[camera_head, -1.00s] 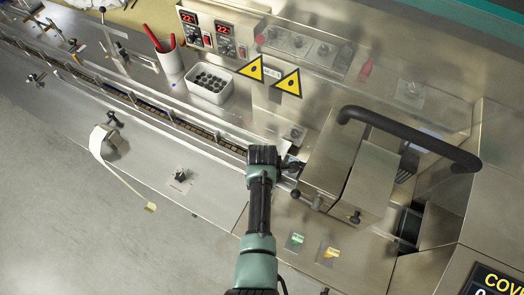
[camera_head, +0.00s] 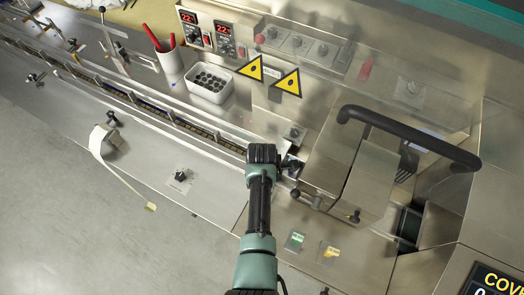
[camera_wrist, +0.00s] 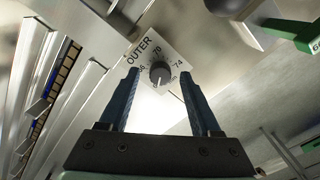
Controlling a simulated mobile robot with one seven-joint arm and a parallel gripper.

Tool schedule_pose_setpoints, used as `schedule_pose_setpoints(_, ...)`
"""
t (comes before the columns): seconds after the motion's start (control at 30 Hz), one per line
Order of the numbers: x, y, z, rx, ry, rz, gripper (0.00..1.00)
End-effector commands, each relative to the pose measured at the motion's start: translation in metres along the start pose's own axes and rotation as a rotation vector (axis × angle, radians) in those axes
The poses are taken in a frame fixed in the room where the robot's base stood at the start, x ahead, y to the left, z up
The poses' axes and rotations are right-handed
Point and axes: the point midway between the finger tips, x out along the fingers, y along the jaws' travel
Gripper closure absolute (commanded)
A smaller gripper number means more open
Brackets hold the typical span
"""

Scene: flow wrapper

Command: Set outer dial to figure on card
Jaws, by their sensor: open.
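The outer dial (camera_wrist: 160,73) is a dark round knob on a white plate marked OUTER, with figures around it including 70 and 74. It shows in the wrist view between and beyond my fingertips. My gripper (camera_wrist: 160,80) is open, with one blue finger on each side of the dial in the picture; I cannot tell whether either touches it. In the head view my gripper (camera_head: 289,165) is beside the metal housing, partly hidden by my wrist.
A metal housing with a black bar handle (camera_head: 410,135) stands right of my gripper. The conveyor channel (camera_head: 150,103) runs to the upper left. A white bin (camera_head: 209,84) and a cup (camera_head: 169,57) with red-handled tools stand behind it. Another knob (camera_head: 181,176) is on the front deck.

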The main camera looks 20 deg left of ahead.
Motion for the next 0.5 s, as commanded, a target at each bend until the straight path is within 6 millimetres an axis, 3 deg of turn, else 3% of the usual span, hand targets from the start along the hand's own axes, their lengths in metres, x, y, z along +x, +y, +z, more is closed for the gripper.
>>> schedule_pose_setpoints(0.5, -0.085, 0.001, 0.001, 0.001, -0.002, 0.006, 0.35)
